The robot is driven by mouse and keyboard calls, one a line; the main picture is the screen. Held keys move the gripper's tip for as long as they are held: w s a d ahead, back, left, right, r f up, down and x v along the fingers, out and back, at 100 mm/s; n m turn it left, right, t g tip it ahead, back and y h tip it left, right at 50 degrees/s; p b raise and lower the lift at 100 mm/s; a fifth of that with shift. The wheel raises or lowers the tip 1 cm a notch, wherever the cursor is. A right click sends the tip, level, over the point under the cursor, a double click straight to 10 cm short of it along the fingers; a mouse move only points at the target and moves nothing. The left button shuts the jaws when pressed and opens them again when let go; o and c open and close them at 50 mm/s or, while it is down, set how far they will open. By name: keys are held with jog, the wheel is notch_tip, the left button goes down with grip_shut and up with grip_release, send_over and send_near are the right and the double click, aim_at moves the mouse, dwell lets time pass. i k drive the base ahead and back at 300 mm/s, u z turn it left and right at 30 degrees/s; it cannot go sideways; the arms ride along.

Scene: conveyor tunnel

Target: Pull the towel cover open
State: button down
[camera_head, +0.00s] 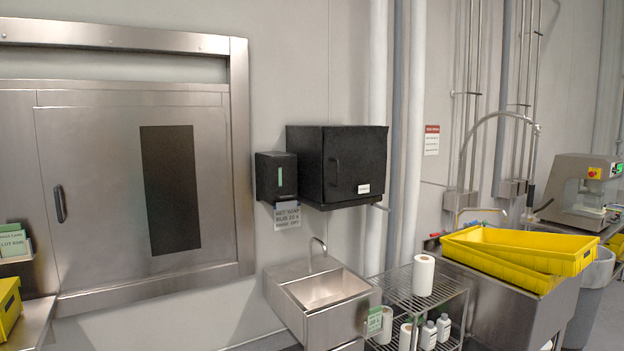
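The towel cover is the front of a black wall-mounted box (355,160), seen right of centre above a small sink. It looks closed, with a dark vertical handle (334,172) near its left side and a small white label at its lower right. The front shows no visible gap. My gripper is not in the head view, so its place relative to the cover cannot be told.
A black soap dispenser (276,176) hangs just left of the box. A steel hand sink (318,300) stands below. A wire rack (415,300) with paper rolls and bottles stands to its right. Vertical pipes (377,120) run close beside the box. A steel door (95,190) is at left.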

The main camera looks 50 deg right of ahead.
aim_at(355, 157)
jog(key=z, duration=0.05)
jog(key=i, duration=1.55)
jog(key=z, duration=0.05)
